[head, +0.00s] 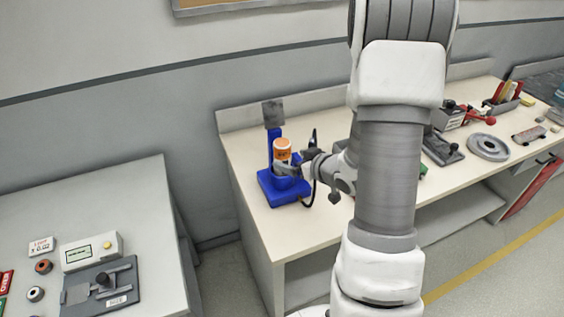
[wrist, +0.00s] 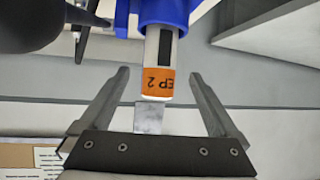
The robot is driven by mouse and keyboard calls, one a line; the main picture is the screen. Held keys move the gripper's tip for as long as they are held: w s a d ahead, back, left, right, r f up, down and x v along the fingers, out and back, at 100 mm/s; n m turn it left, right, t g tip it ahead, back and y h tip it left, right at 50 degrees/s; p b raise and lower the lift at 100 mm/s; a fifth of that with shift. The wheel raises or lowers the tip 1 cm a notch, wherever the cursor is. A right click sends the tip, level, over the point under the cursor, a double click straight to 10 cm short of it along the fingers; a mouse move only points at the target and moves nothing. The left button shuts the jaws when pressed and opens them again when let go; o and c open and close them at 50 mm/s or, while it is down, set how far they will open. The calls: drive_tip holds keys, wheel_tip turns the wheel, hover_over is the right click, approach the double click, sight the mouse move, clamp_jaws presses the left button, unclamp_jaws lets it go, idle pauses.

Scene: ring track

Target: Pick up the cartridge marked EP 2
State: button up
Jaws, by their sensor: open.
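The cartridge (head: 282,147) has a white body and an orange label. It stands upright in a blue holder (head: 267,190) at the left end of the long bench. In the wrist view the cartridge (wrist: 158,80) shows its label, with "EP 2" readable upside down. The blue holder (wrist: 160,12) is at the top of that view. My gripper (head: 287,169) is at the holder, close to the cartridge. In the wrist view my gripper (wrist: 160,74) is open, with a finger on each side of the label and visible gaps to both. Contact does not show.
A grey plate (head: 273,113) rises on a blue post behind the cartridge. A black cable loop (head: 314,180) is beside the holder. A grey ring (head: 488,147) and tools lie farther right on the bench. A separate table (head: 110,215) with small devices stands at left.

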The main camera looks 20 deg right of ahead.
sight(287, 160)
drive_tip(key=shift+f+x, duration=0.25)
drive_tip(key=shift+x, duration=3.15)
drive_tip(key=shift+s, duration=0.15)
clamp_jaws()
